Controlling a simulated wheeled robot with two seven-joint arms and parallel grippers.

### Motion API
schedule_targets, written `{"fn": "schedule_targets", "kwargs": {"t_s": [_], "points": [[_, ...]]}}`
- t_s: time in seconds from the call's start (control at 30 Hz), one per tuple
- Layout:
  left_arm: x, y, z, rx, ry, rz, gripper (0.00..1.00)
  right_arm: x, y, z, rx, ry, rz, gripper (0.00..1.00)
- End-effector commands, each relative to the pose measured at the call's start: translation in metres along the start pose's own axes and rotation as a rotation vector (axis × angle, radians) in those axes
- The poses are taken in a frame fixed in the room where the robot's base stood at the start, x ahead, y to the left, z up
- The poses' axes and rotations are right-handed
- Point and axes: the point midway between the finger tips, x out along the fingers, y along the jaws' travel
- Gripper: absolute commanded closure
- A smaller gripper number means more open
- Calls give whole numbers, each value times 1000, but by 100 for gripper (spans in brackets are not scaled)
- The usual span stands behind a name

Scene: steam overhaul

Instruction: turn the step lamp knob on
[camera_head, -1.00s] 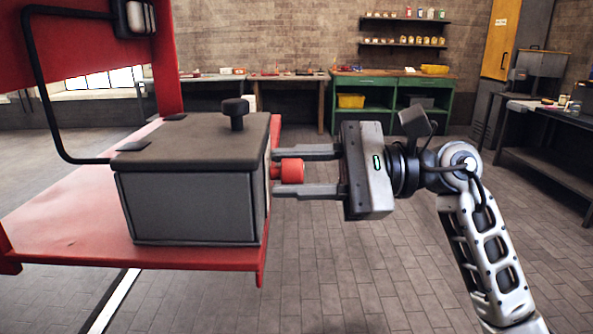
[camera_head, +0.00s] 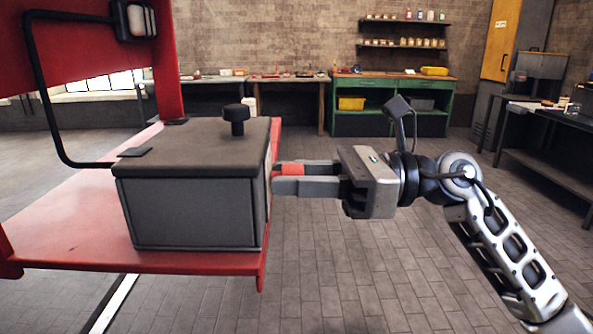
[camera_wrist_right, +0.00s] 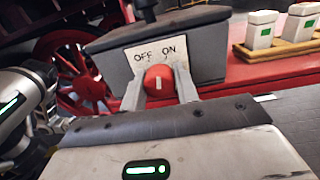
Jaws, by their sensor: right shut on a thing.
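The red knob (camera_head: 292,170) is on the right side of a grey box (camera_head: 190,210) with a dark lid. In the right wrist view the knob (camera_wrist_right: 158,80) sits below a white plate (camera_wrist_right: 163,52) marked OFF and ON. A short pale mark on the knob's face points about straight up. My right gripper (camera_head: 283,178) is shut on the knob, one finger on each side; it also shows in the right wrist view (camera_wrist_right: 160,88). The gripper is rolled compared with level. My left gripper is not in view in the head view.
The box stands on a red step (camera_head: 75,230) with a black top knob (camera_head: 236,117) on its lid. A black bent rail (camera_head: 40,90) rises at left. White containers (camera_wrist_right: 262,28) stand on a wooden tray in the wrist view. The floor at right is open.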

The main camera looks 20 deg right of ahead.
Motion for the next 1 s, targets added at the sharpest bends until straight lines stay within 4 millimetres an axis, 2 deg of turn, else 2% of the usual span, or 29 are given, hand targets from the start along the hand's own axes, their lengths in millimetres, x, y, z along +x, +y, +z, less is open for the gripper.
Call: {"fn": "schedule_targets", "kwargs": {"t_s": [0.2,0.5,1.0], "points": [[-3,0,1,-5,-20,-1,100,0,1,1,187,-1,-4,92],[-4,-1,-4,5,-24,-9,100,0,1,0,360,-7,-10,92],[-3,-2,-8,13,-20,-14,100,0,1,-1,437,-12,-12,92]]}}
